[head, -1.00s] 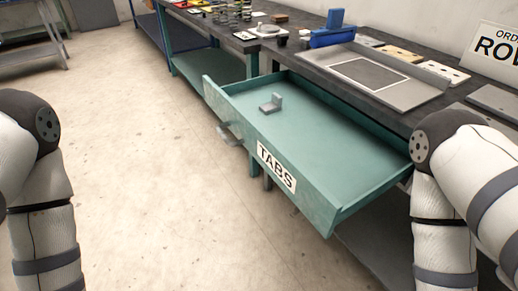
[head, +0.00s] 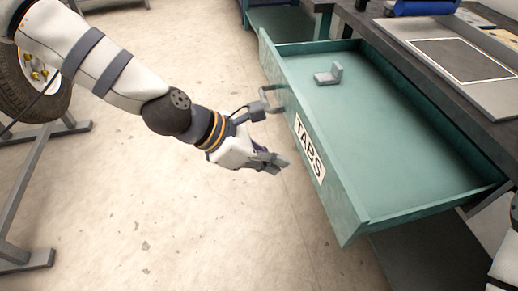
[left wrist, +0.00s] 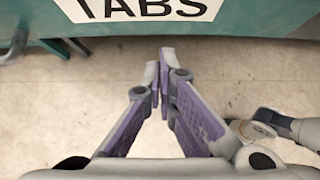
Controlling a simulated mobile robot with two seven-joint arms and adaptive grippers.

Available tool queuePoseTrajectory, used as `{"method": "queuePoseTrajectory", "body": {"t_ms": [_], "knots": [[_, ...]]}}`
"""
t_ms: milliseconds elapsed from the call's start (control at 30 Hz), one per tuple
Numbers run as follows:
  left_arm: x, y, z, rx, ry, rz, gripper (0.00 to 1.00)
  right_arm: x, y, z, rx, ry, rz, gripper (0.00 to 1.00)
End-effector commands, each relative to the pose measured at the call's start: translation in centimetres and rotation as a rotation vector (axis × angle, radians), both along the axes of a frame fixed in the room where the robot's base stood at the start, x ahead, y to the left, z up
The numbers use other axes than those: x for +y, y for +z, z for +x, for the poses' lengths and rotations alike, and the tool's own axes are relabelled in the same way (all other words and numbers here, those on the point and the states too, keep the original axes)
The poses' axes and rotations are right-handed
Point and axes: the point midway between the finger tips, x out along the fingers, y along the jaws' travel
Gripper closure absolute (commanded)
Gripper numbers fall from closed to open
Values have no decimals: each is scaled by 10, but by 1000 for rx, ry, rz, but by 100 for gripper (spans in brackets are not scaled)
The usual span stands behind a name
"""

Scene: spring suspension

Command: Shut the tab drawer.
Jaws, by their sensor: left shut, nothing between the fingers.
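The green tab drawer (head: 352,207) stands pulled far out from under the workbench in the head view. Its front carries a white TABS label (head: 309,150) and a grey handle (head: 272,98). One grey L-shaped tab (head: 329,75) lies inside on the drawer floor. My left gripper (head: 284,161) is in front of the drawer face, near the label, with a small gap showing. Its fingers are shut and empty. In the left wrist view the fingertips (left wrist: 164,60) point toward the drawer front (left wrist: 285,20) below the label. My right gripper is out of view.
The dark workbench top (head: 430,75) runs above the drawer and holds a grey tray (head: 490,93). A blue device stands at its back. A metal stand (head: 40,180) with a wheel (head: 35,80) is at the left. The floor between is clear.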

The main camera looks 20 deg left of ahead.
Motion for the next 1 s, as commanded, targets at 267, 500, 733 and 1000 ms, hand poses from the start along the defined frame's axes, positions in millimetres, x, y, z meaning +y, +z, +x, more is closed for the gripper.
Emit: {"method": "queuePoseTrajectory", "body": {"t_ms": [267,500,733,1000], "knots": [[-31,0,21,-2,-1,2,100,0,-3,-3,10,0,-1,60],[-34,1,23,-3,-1,1,100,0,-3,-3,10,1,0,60],[-35,1,24,-3,-1,1,100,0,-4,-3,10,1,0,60],[-62,0,41,-4,-3,2,100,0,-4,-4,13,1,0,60]]}}
